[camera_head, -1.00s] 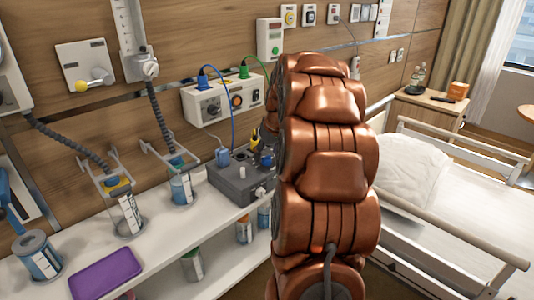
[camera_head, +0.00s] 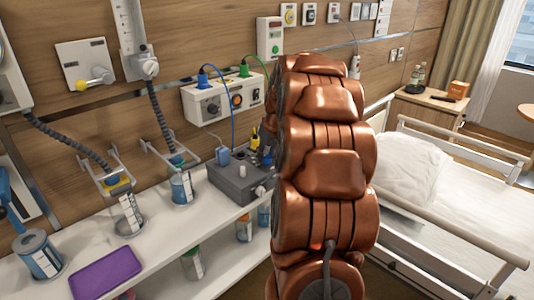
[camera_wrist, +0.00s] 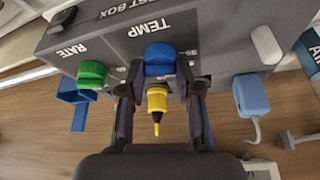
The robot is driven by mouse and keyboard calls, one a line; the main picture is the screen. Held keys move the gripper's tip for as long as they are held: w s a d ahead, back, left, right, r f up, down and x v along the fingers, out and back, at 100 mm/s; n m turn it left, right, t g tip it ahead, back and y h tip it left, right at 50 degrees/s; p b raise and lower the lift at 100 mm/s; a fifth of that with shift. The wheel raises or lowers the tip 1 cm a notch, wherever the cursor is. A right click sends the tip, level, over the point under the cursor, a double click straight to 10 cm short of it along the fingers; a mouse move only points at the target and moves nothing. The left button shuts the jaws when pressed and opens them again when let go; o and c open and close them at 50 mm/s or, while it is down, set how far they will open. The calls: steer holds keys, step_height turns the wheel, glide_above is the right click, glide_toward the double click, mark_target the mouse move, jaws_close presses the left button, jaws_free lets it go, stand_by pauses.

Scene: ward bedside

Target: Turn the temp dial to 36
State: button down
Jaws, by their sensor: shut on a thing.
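The grey test box (camera_wrist: 205,28) fills the top of the wrist view, and it stands on the white counter in the head view (camera_head: 228,187). Its blue temp dial (camera_wrist: 160,57) sits below the printed word TEMP. My gripper (camera_wrist: 158,80) has one finger on each side of this dial and is shut on it. The scale marks around the dial are partly hidden by the fingers and too small to read. In the head view my arm hides most of the gripper and the dial.
A green dial (camera_wrist: 91,74) marked RATE is left of the temp dial. A yellow plug-like piece (camera_wrist: 157,101) is between my fingers, below the dial. A light blue plug (camera_wrist: 252,95) with a cable is at the right. A purple tablet (camera_head: 106,272) lies on the counter.

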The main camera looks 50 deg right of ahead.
steer(key=shift+m+g+h, duration=0.25)
steer(key=shift+m+h, duration=0.25)
steer(key=shift+m, duration=0.95)
steer(key=shift+m+g+h, duration=0.25)
steer(key=shift+m+h, duration=0.25)
steer(key=shift+m, duration=0.95)
steer(key=c, duration=0.8)
jaws_free()
steer(key=v, duration=1.2)
